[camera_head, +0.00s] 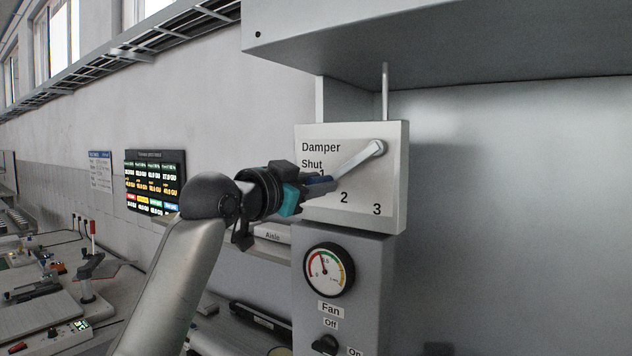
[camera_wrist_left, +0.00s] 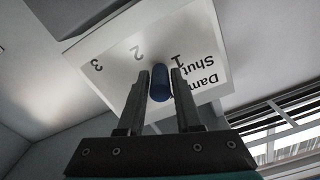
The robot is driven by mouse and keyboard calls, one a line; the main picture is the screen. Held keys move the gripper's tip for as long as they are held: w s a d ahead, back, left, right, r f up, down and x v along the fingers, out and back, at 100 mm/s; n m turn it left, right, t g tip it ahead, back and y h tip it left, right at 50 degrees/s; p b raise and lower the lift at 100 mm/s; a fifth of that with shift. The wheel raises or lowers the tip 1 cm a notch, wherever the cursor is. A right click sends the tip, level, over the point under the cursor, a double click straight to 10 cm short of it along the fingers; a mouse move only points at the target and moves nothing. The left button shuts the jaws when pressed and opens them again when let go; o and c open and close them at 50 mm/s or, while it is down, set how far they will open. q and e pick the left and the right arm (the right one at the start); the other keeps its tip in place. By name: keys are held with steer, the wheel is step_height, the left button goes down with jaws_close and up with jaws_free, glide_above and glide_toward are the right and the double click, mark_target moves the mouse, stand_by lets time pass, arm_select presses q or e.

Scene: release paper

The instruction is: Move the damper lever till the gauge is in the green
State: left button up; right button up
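The damper panel (camera_head: 395,190) is a pale plate marked Damper, Shut, 2 and 3; the wrist view also shows a 1. Its lever (camera_head: 358,158) slants down-left from a pivot at the plate's upper right. The lever's blue handle (camera_wrist_left: 159,84) lies between the two fingers of my left gripper (camera_wrist_left: 161,76), which fill close against it on both sides. In the wrist view the handle is near the 1. The gauge (camera_head: 329,269) below has a coloured rim, and its needle points up and slightly left; the exact band is too small to tell. My right gripper is out of view.
A fan switch (camera_head: 325,344) marked Off and On sits below the gauge. A grey hood (camera_head: 440,40) overhangs the panel. A dark display board (camera_head: 155,182) hangs on the left wall, above a bench with several tools. Open space lies right of the panel.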

arm_select(q)
steer(key=o, duration=0.3)
steer(key=shift+s+a, duration=0.1)
steer(key=b+v, duration=0.4)
steer(key=v, duration=1.1)
